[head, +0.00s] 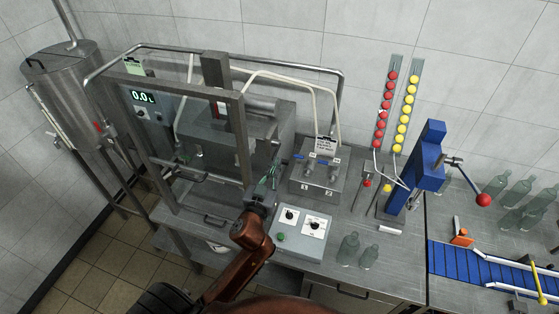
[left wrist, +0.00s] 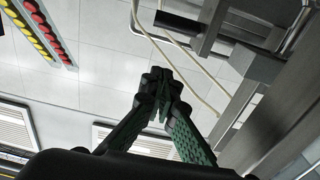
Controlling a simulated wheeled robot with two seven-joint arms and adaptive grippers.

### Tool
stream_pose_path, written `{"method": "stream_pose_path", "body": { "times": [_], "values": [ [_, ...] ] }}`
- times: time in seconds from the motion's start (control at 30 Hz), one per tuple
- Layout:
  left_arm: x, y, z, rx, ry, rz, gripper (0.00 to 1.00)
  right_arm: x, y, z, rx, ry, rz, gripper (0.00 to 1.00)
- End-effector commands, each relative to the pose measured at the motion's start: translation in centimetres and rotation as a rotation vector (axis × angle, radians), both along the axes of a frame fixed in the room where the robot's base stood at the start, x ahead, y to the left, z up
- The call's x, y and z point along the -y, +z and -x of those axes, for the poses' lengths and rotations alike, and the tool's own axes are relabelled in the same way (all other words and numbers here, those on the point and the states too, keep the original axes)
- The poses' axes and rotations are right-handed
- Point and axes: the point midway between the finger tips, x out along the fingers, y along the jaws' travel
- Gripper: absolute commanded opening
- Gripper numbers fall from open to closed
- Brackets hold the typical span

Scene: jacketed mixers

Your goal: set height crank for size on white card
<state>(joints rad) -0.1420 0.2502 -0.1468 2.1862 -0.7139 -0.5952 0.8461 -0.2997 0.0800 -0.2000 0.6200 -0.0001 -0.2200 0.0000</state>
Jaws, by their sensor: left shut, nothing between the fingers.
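A blue column (head: 425,160) stands on the steel bench at the right in the head view. A crank arm (head: 453,163) comes off its side and ends in a red ball knob (head: 484,200). A small white card with dark print (head: 325,146) stands on the valve box; its text is too small to read. My left gripper (head: 272,172) is shut and empty, raised in front of the steel frame and well left of the crank. Its green fingers meet in the left wrist view (left wrist: 161,88). My right gripper is not in view.
The steel frame (head: 241,140) rises close beside my left gripper. A valve box (head: 318,180) and a control panel (head: 301,231) stand on the bench. Glass bottles (head: 348,248) stand at the front edge, and several more (head: 514,192) behind the blue conveyor (head: 470,268).

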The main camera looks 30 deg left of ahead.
Motion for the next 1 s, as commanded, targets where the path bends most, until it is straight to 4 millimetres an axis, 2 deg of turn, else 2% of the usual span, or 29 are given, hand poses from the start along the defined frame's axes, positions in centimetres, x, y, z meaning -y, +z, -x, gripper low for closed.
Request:
{"method": "stream_pose_path", "body": {
  "times": [0.03, 0.17, 0.23, 0.43, 0.87, 1.0],
  "values": [
    [-0.3, 0.4, -1.1, 0.000, 0.000, -0.003, 0.00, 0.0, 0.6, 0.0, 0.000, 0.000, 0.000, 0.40],
    [-0.9, 0.2, -3.4, -0.001, 0.002, -0.002, 0.00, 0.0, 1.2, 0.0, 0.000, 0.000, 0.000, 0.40],
    [-1.1, -1.5, -3.4, -0.005, 0.005, 0.001, 0.00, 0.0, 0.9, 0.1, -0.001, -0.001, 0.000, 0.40],
    [-1.2, -3.4, -3.9, -0.002, 0.004, 0.002, 0.00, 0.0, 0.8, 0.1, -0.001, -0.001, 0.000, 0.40],
    [-1.2, -3.8, -4.0, 0.000, 0.004, 0.000, 0.00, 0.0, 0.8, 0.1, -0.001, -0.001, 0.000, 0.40],
    [-0.8, -4.1, -4.3, 0.011, -0.003, 0.000, 0.00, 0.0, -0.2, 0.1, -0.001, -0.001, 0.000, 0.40]
  ]
}}
